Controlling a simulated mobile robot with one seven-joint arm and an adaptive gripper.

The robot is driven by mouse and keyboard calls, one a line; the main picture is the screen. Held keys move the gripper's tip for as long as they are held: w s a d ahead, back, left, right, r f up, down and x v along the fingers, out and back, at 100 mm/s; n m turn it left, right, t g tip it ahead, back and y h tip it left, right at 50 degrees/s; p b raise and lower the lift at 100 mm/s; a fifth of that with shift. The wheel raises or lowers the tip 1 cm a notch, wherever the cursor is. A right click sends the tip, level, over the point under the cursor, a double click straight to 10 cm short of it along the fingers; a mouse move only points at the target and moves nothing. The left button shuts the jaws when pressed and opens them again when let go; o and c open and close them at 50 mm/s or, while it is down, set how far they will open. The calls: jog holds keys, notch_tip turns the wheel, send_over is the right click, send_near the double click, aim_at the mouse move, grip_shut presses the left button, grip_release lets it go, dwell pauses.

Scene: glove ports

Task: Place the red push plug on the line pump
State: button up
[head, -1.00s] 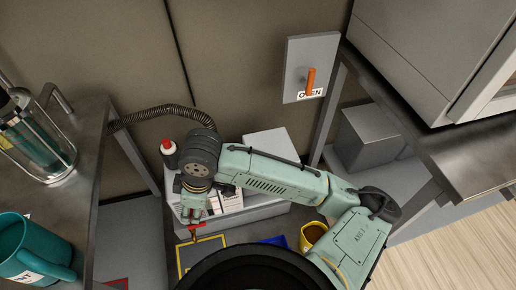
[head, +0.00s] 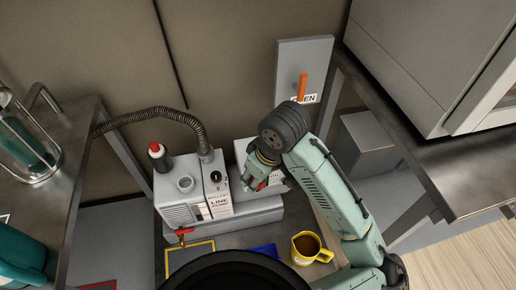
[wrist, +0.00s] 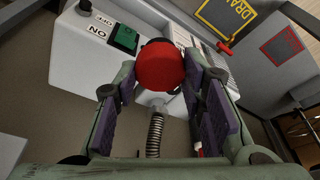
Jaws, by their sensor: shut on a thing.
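The red push plug (wrist: 160,66) is a round red knob held between the fingers of my gripper (wrist: 160,92) in the wrist view. In the head view my gripper (head: 262,182) is at the right of the line pump (head: 172,205), with a bit of red showing at its fingers. The pump is a light grey box with a "LINE PUMP" label, a round dial (head: 215,177) and a round raised port (head: 184,183) on top. The plug's lower end is hidden, and I cannot tell whether it touches anything.
A ribbed hose (head: 180,115) runs to the pump's top. A red-capped bottle (head: 158,156) stands behind the pump and a red tap (head: 183,233) is at its front. An orange-handled wall switch (head: 302,84) is behind.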

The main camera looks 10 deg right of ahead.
jog(key=w+d+p, duration=0.1)
jog(key=w, duration=0.3)
jog(key=w+d+f, duration=0.1)
jog(key=w+d, duration=0.1)
jog(key=w, duration=0.3)
jog(key=w+d+p, duration=0.1)
jog(key=w, duration=0.3)
jog(key=shift+w+d+f+p, duration=0.15)
jog(key=shift+d+p, duration=0.15)
jog(key=shift+d, duration=0.05)
jog(key=f, duration=0.1)
jog(key=w+f+p, duration=0.1)
jog(key=f, duration=0.1)
jog(key=shift+d+f, duration=0.15)
jog(key=shift+d, duration=0.05)
jog(key=shift+f, duration=0.2)
jog(key=shift+f, duration=0.1)
jog(key=shift+a+f, duration=0.1)
jog(key=o, duration=1.1)
jog(key=b+v, duration=0.1)
jog(key=v, duration=1.1)
jog(key=shift+r, duration=0.25)
